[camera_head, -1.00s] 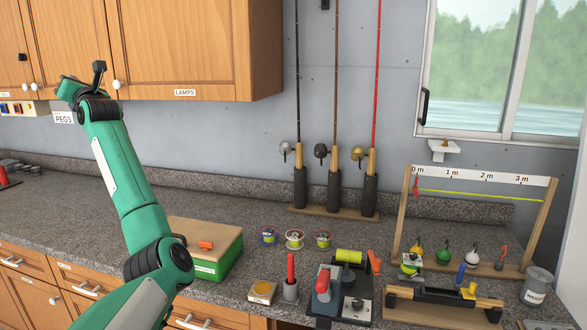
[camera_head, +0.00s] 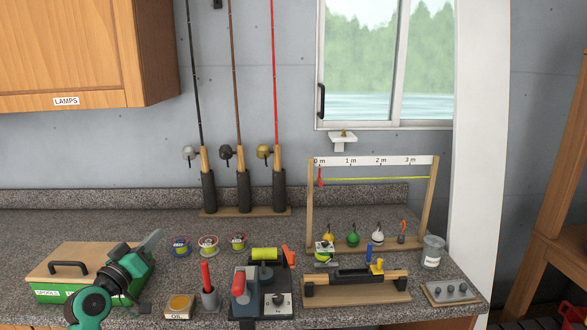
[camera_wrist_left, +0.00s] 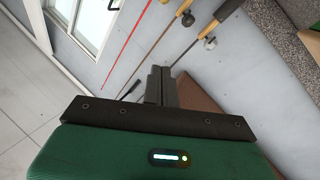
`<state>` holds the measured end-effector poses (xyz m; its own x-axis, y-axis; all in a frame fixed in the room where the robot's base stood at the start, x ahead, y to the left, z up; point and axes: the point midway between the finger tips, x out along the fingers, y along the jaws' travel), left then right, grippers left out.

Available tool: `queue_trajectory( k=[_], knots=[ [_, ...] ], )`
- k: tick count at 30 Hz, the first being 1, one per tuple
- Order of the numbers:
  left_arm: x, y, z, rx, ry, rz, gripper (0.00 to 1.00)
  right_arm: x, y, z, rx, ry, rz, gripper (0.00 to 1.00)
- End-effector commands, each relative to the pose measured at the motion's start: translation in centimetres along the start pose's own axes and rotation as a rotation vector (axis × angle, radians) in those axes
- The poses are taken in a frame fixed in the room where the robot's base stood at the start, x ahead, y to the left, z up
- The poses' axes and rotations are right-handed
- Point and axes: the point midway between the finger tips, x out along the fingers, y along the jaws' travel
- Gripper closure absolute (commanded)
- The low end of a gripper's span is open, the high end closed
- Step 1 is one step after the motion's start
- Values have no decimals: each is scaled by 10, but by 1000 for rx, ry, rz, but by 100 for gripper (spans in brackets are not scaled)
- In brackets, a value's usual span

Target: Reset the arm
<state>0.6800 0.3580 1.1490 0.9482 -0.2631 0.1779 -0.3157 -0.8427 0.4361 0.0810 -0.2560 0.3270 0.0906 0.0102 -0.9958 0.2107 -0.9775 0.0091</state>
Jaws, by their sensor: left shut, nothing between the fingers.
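My left arm, green with black joints, comes in at the lower left of the head view. It overlaps the right side of a green box (camera_head: 47,295) with a wooden lid and hides part of it. My left gripper (camera_wrist_left: 160,76) shows in the left wrist view, its dark fingers together with nothing between them. Past the fingers, that view shows the grey wall, the rods and the window, all steeply tilted. In the head view the fingertips are hard to make out. My right gripper is in neither view.
Fishing rods (camera_head: 240,190) stand in a wooden base at the wall. The counter's back left (camera_head: 90,222) is clear.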

Motion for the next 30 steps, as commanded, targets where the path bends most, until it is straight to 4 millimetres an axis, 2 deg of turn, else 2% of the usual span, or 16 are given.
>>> queue_trajectory(
  k=[1,6,8,12,15,18,21,30],
  knots=[
    [-13,6,39,30,-96,-14,100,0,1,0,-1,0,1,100],
    [-68,23,146,130,-399,-69,100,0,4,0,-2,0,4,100],
    [-92,28,179,162,-502,-92,100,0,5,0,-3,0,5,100],
    [-158,42,244,223,-734,-153,100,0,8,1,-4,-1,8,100],
    [-209,53,279,261,-890,-202,100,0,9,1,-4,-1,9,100],
    [-258,63,302,291,-1024,-255,100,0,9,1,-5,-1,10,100],
    [-296,72,314,311,-1126,-299,100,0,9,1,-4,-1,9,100],
    [-379,92,324,342,-1330,-409,100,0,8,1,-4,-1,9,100]
  ],
)
